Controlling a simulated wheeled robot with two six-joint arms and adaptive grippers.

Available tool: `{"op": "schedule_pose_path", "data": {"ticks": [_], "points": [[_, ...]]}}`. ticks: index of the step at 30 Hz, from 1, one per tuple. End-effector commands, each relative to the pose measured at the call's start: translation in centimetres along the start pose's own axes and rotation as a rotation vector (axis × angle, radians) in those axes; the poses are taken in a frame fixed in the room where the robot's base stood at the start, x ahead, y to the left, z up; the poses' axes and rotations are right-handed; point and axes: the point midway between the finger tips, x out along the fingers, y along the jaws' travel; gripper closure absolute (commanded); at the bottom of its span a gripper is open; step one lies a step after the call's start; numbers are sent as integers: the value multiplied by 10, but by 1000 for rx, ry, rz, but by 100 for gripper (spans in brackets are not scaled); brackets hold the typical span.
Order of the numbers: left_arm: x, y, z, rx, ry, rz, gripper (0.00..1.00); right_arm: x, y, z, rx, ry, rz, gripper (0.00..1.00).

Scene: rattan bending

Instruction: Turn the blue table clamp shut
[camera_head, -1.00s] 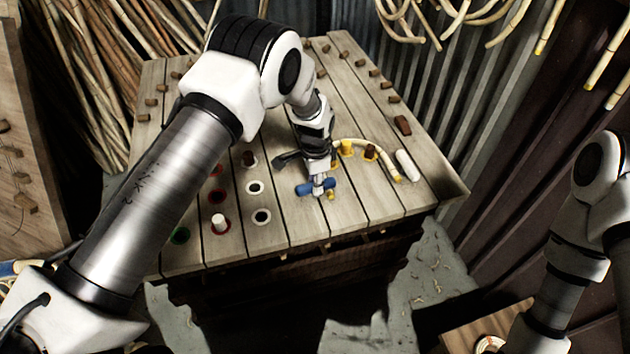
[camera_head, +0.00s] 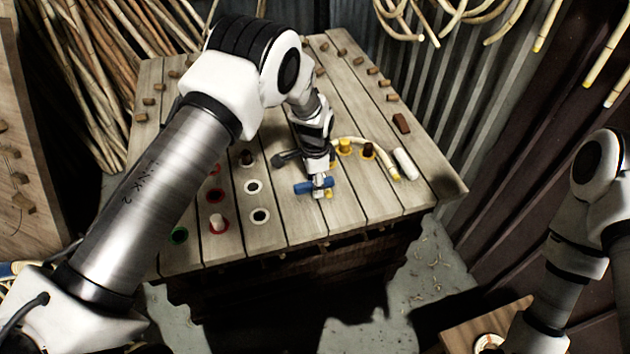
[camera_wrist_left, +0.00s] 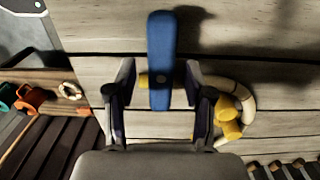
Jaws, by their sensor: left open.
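The blue table clamp (camera_head: 316,187) is a blue bar on the wooden workbench, near its front edge. In the left wrist view the blue bar (camera_wrist_left: 160,50) stands lengthwise, with its lower end between my fingers. My left gripper (camera_head: 319,183) is right at the clamp, pointing down. In the wrist view the left gripper (camera_wrist_left: 160,88) is open, with one finger on each side of the bar and a gap to each. The clamp's lower parts are mostly hidden. My right arm shows at the right edge, but its gripper is not in view.
A bent rattan piece (camera_head: 382,162) curves around yellow pegs (camera_head: 344,147) just right of my left gripper, with a white cylinder (camera_head: 406,164) beside it. Coloured ring holes, one with a white peg (camera_head: 217,223), lie to the left.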

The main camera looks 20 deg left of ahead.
Motion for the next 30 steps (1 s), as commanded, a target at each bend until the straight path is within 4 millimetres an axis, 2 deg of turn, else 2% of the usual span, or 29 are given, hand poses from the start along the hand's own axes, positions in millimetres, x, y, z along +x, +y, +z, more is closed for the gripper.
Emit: {"op": "schedule_pose_path", "data": {"ticks": [5,13,18,30], "points": [[-18,-2,-1,0,2,-4,48,0,0,0,0,0,0,60],[-86,-1,-2,1,1,-3,48,0,0,0,0,0,0,60],[-114,0,-2,2,-1,0,48,0,0,0,0,0,0,60],[-119,0,-2,2,-2,1,48,0,0,0,0,0,0,60]]}}
